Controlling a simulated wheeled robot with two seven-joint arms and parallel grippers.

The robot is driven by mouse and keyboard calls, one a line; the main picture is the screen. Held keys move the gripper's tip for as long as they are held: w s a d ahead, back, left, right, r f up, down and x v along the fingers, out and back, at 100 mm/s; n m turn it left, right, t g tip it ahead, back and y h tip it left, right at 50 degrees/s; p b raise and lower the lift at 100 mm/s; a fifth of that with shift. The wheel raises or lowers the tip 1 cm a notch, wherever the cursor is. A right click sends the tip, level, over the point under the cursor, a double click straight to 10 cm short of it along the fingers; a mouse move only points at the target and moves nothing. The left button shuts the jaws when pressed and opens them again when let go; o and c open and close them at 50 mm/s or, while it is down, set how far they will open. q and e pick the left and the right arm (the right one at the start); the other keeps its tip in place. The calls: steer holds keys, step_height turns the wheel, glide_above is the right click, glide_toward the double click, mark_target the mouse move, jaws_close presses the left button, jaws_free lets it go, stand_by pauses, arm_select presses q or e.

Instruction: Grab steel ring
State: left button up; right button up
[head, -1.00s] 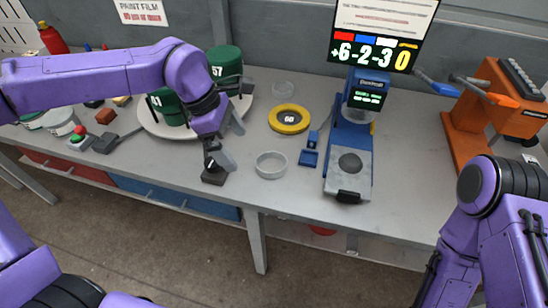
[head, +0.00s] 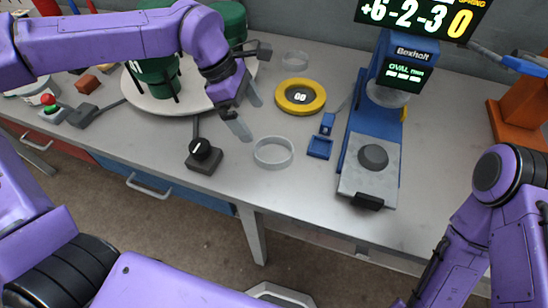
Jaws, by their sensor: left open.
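A thin grey ring (head: 273,152), which looks like the steel ring, lies on the grey workbench (head: 318,190) near its front edge. A second pale ring (head: 295,61) lies farther back. My left gripper (head: 248,113) is open and empty, with its fingers spread just left of and behind the near ring, apart from it. My right arm shows at the lower right, and its gripper is out of view.
A black knob box (head: 203,157) stands left of the near ring. A yellow ring (head: 300,96) lies behind it. Green cylinders (head: 158,80) stand on a round white plate (head: 150,102).

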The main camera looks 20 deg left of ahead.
arm_select(q)
steer(key=p+x, duration=0.1)
steer(key=x, duration=1)
steer(key=shift+s+d, duration=0.1)
steer(key=shift+d, duration=0.05)
steer(key=c, duration=0.8)
